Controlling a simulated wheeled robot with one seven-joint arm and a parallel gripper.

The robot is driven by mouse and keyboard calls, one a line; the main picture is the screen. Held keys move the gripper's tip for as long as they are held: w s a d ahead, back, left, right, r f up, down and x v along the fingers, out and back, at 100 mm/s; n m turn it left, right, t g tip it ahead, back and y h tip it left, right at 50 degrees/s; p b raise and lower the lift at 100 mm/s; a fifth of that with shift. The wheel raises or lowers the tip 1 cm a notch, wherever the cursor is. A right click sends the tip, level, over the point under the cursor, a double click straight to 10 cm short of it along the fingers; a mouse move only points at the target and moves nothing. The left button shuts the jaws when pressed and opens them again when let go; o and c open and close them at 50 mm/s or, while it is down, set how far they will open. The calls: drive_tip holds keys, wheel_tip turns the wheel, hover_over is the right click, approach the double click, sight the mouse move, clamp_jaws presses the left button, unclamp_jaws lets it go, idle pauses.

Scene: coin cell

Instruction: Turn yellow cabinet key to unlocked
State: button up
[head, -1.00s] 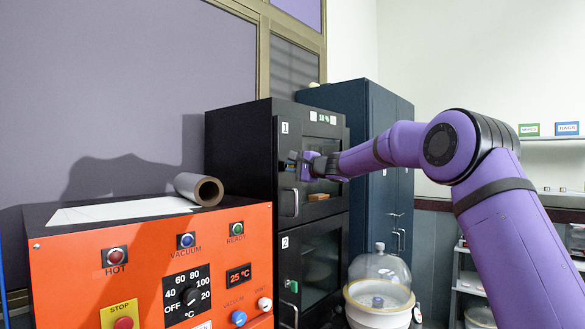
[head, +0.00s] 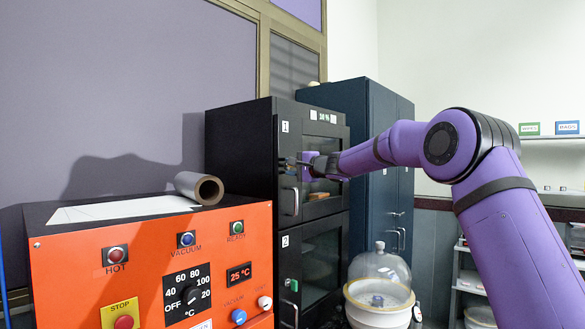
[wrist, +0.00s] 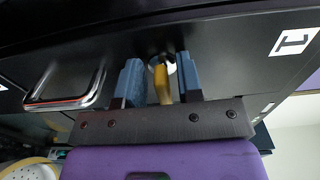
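The yellow key (wrist: 162,82) sits in a round silver lock on the black cabinet's upper door, marked 1 (head: 284,127). In the wrist view, my gripper (wrist: 158,75) has its two blue fingers on either side of the key. A gap shows between the key and each finger, so the gripper is open around it without holding it. In the head view my gripper (head: 287,164) is at the upper door's left edge, above the door handle (head: 290,202). The key is too small or hidden to make out there.
The door handle (wrist: 68,85) is beside the gripper in the wrist view. The lower door, marked 2 (head: 285,241), is below. An orange control box (head: 150,265) stands at front left with a roll (head: 199,188) on top. A glass-domed vessel (head: 380,285) stands right of the cabinet.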

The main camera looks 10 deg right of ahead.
drive_tip(key=shift+s, duration=0.1)
drive_tip(key=v, duration=1)
drive_tip(key=shift+s+d, duration=0.2)
drive_tip(key=shift+s, duration=0.05)
drive_tip(key=s+a+f+n+g+h, duration=0.1)
drive_tip(key=s+a+f+n+g, duration=0.2)
drive_tip(key=s, duration=0.9)
drive_tip(key=s+a+f+n+g+h, duration=0.15)
drive_tip(key=s+a+n+g, duration=0.3)
drive_tip(key=s, duration=0.75)
drive_tip(key=s+d+f+n+h, duration=0.1)
drive_tip(key=s+d+f+h, duration=0.1)
drive_tip(key=s, duration=0.7)
drive_tip(key=s+d+f+n+g+h, duration=0.1)
drive_tip(key=s+d+f+h, duration=0.2)
drive_tip(key=s+f, duration=0.3)
drive_tip(key=s+d+f+n+g+h, duration=0.1)
drive_tip(key=s+d+f+h, duration=0.2)
drive_tip(key=s, duration=1.1)
wheel_tip(320, 180, down, 2)
drive_tip(key=shift+d+f, duration=0.15)
drive_tip(key=shift+d, duration=0.35)
